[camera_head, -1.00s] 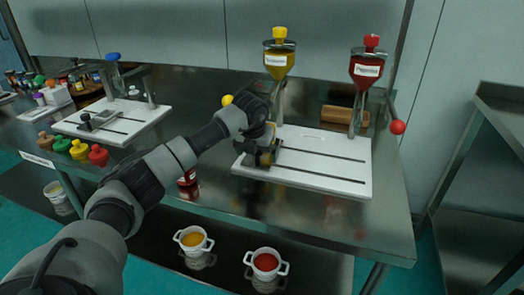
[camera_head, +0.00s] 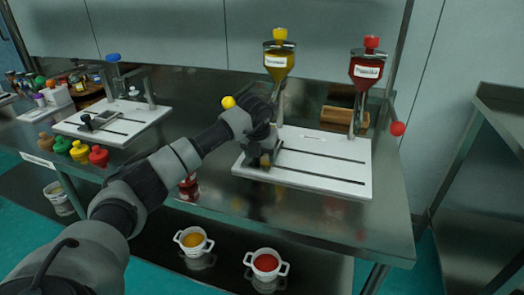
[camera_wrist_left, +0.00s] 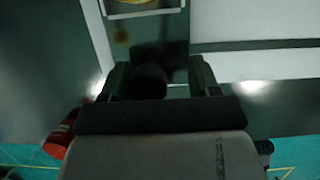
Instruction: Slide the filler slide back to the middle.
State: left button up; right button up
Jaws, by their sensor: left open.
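The filler slide (camera_head: 265,158) is a dark block at the left end of the white base plate (camera_head: 350,181), below and left of the yellow hopper (camera_head: 279,61). My left gripper (camera_head: 264,138) is just above and beside the slide. In the left wrist view, the open fingers (camera_wrist_left: 157,80) stand on both sides of a dark round knob (camera_wrist_left: 150,82). I cannot tell whether they touch it. My gripper and arm partly hide the slide. The red hopper (camera_head: 366,70) stands at the right of the plate. My right gripper is not in view.
The plate's slots run clear to the right of the slide. A wooden roller (camera_head: 337,116) lies behind the plate. A red ball-ended lever (camera_head: 397,128) is at the right and a yellow ball (camera_head: 228,102) at the left. Two white pots (camera_head: 266,263) (camera_head: 193,241) stand on the lower shelf.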

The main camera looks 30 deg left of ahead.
pick_arm(q)
jog(key=shift+w+d, duration=0.25)
jog(key=shift+d, duration=0.95)
jog(key=shift+w+d+p, duration=0.15)
jog(key=shift+d+p, duration=0.1)
jog(key=shift+d, duration=0.35)
jog(key=shift+w+d+p, duration=0.15)
jog(key=shift+d+p, duration=0.05)
jog(key=shift+d, duration=0.35)
jog(key=shift+w+d, duration=0.2)
jog(key=shift+d, duration=0.65)
jog(key=shift+w+d, duration=0.2)
jog(key=shift+d, duration=0.65)
jog(key=shift+w+d, duration=0.2)
jog(key=shift+d, duration=0.8)
jog(key=shift+w+d, duration=0.25)
jog(key=shift+d, duration=0.7)
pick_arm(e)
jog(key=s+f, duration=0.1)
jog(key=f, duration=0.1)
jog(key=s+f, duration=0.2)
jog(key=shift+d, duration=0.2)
pick_arm(q)
jog(key=shift+a, duration=0.1)
jog(key=o, duration=0.8)
jog(key=shift+c, duration=0.2)
